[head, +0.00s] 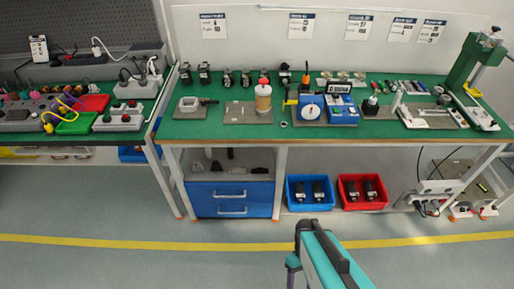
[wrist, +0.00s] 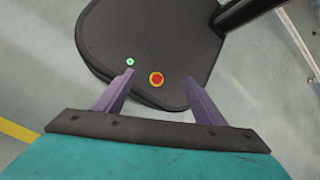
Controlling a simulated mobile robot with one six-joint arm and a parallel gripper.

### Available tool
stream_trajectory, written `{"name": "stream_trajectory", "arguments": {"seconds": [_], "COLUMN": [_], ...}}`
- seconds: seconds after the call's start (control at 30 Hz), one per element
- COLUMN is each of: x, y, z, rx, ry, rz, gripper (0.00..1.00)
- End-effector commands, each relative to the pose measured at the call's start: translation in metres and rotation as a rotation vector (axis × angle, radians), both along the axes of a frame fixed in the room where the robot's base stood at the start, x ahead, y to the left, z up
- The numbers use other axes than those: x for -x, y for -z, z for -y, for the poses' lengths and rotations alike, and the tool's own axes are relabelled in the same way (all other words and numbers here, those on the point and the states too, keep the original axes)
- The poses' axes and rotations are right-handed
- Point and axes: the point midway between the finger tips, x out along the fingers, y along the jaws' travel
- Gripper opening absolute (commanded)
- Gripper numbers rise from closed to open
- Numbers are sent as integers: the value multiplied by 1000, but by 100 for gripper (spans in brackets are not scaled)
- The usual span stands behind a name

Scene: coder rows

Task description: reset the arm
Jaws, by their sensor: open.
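My gripper (wrist: 157,83) shows in the wrist view with its two purple fingers spread apart and nothing between them. It points down over my own dark base, which carries a red button with a yellow ring and a small green button. In the head view my teal and black arm (head: 330,258) stands at the bottom, right of centre, over the floor and short of the workbench. The gripper's fingertips are not clearly seen in the head view.
A green-topped workbench (head: 228,130) holds several tools and devices. A blue drawer unit (head: 232,199), a blue bin (head: 310,207) and a red bin (head: 362,206) stand beneath it. A second bench (head: 75,130) is at left. The floor with a yellow line (head: 140,243) is clear.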

Motion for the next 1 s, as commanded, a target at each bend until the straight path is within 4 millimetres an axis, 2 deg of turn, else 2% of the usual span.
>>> {"name": "stream_trajectory", "arguments": {"seconds": [0.2, 0.43, 1.0], "x": [-7, -19, -19], "y": [1, 8, 8], "z": [7, 8, 6], "rx": [164, 268, 290], "ry": [193, 356, 391], "rz": [87, 136, 135], "gripper": [64, 64, 64]}}
